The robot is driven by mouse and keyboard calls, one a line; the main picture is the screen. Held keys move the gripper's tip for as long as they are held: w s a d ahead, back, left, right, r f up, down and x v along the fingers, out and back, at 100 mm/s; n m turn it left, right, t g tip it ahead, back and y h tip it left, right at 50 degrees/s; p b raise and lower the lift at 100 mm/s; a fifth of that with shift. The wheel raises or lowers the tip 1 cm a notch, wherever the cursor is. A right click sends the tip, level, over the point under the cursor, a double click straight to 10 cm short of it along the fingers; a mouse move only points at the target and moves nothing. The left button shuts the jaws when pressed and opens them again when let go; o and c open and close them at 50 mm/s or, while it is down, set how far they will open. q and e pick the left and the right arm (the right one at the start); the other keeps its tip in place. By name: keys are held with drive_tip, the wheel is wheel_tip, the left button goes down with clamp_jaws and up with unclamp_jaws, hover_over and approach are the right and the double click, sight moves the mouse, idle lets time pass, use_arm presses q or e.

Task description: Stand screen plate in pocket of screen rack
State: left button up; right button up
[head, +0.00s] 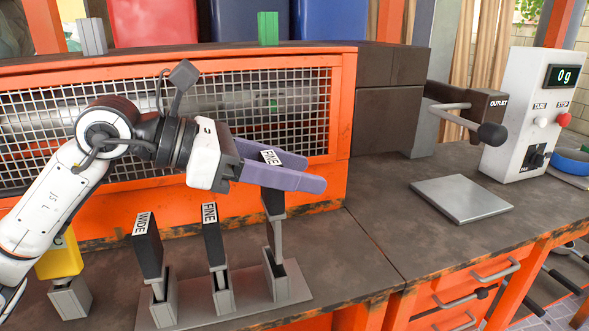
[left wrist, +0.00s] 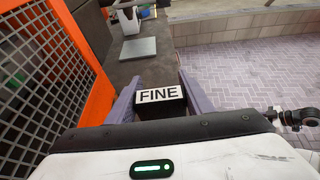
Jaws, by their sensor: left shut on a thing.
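My left gripper (head: 312,175), with purple fingers, is shut on a black-handled screen plate (head: 273,203) labelled FINE. The plate is upright, with its grey lower part pointing down at the right-hand pocket of the grey screen rack (head: 196,318). Its lower end is at the pocket mouth; I cannot tell how far inside it is. It sits higher than the plates beside it. A WIDE plate (head: 147,246) and another FINE plate (head: 213,236) stand in the rack's other pockets. In the left wrist view, the held plate's FINE label (left wrist: 159,96) shows between the fingers. My right gripper is out of view.
An orange housing with wire mesh (head: 300,110) stands close behind the rack. A yellow-topped piece (head: 60,262) in a grey holder is at the left. A flat grey scale plate (head: 461,198) and a white control box (head: 535,110) are at the right. The bench between is clear.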

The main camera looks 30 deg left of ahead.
use_arm(q)
drive_tip(key=shift+f+b, duration=0.5)
drive_tip(key=shift+b, duration=0.05)
drive_tip(key=shift+f+b, duration=0.3)
drive_tip(key=shift+f, duration=0.05)
drive_tip(key=shift+f+b, duration=0.5)
drive_tip(key=shift+b, duration=0.1)
drive_tip(key=shift+f+b, duration=0.5)
drive_tip(key=shift+b, duration=0.05)
drive_tip(key=shift+f, duration=0.1)
drive_tip(key=shift+s+d+f+b, duration=0.15)
drive_tip(key=shift+f+b, duration=0.25)
drive_tip(key=shift+b, duration=0.2)
drive_tip(key=o, duration=1.1)
drive_tip(key=shift+o, duration=0.8)
